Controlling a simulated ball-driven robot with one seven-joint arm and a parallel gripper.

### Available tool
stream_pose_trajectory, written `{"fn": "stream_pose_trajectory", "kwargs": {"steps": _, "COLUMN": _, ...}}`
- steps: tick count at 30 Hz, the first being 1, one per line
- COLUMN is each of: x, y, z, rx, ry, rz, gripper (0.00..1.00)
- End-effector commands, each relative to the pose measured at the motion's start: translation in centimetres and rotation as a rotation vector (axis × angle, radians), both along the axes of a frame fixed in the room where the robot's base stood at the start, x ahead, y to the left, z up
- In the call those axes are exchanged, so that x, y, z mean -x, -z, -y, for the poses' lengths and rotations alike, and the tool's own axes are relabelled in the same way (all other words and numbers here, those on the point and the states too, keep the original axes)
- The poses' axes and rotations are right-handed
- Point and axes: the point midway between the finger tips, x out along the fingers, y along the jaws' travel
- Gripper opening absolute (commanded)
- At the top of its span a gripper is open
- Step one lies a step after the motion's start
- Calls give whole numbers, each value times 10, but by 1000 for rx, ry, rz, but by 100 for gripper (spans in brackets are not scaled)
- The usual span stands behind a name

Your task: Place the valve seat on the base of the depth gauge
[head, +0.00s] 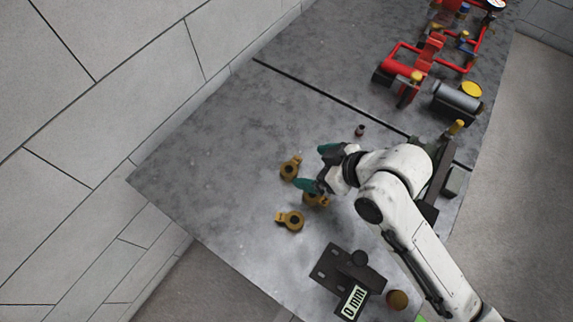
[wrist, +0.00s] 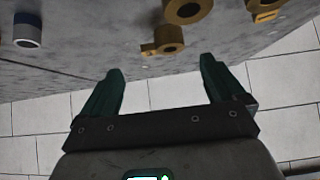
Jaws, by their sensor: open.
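Three brass ring-shaped parts with side tabs lie on the grey table, one at the upper left (head: 291,168), one partly hidden under my gripper (head: 316,201), and one at the lower left (head: 290,220). I cannot tell which is the valve seat. The depth gauge (head: 341,268) is dark with a display reading 0 mm, near the table's front edge. My gripper (head: 318,168) is open and empty among the brass parts. In the wrist view, a brass part (wrist: 167,41) lies beyond the open fingers (wrist: 157,75), apart from them.
A red pump assembly (head: 430,50) and a grey cylinder (head: 458,98) stand at the table's far end. A small dark cylindrical part (head: 360,130) stands near the black groove. A round brown knob-like part (head: 397,299) is right of the gauge. The table's left is clear.

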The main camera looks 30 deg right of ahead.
Motion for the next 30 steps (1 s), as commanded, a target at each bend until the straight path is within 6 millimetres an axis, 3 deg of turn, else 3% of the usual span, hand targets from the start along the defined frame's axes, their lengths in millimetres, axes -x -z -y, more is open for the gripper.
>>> {"fn": "stream_pose_trajectory", "kwargs": {"steps": 18, "x": -43, "y": 45, "z": -22, "rx": 0, "ry": 0, "rz": 1, "gripper": 96}}
{"fn": "stream_pose_trajectory", "kwargs": {"steps": 27, "x": -46, "y": 48, "z": -22, "rx": 1, "ry": 1, "rz": 2, "gripper": 96}}
{"fn": "stream_pose_trajectory", "kwargs": {"steps": 30, "x": -46, "y": 48, "z": -22, "rx": 1, "ry": 1, "rz": 2, "gripper": 86}}
